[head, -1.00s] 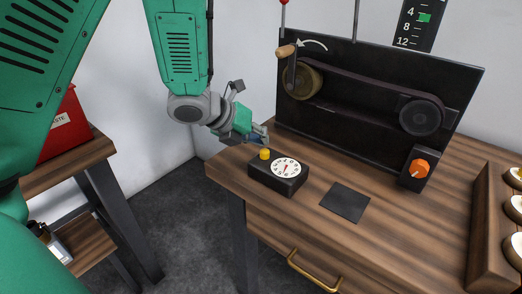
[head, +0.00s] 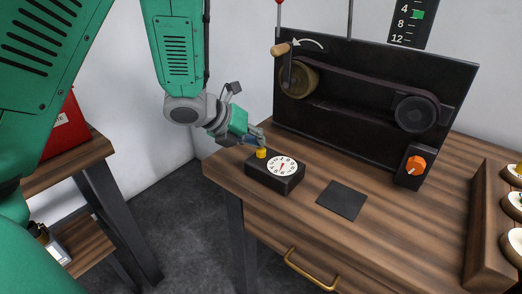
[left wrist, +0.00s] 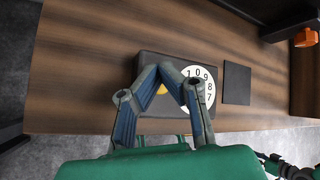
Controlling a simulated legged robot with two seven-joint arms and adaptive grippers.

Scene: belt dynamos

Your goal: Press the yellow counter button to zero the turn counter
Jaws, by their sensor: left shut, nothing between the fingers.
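The turn counter is a black box (head: 270,180) near the left front of the wooden table, with a round white dial (head: 283,166) on its top. The yellow button (head: 261,153) stands on the box's left end. My left gripper (head: 257,143) is shut and empty, its fingertips close above and just behind the button; I cannot tell whether they touch it. In the left wrist view the gripper's fingertips (left wrist: 171,70) lie over the box (left wrist: 150,62), partly hiding the yellow button (left wrist: 162,89) and dial (left wrist: 198,88). My right gripper is not in view.
Behind the counter stands a black panel (head: 350,110) with a crank, two pulleys and a belt. An orange knob (head: 416,165) is at its right. A dark square pad (head: 342,200) lies on the table, with a wooden rack (head: 483,225) far right.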

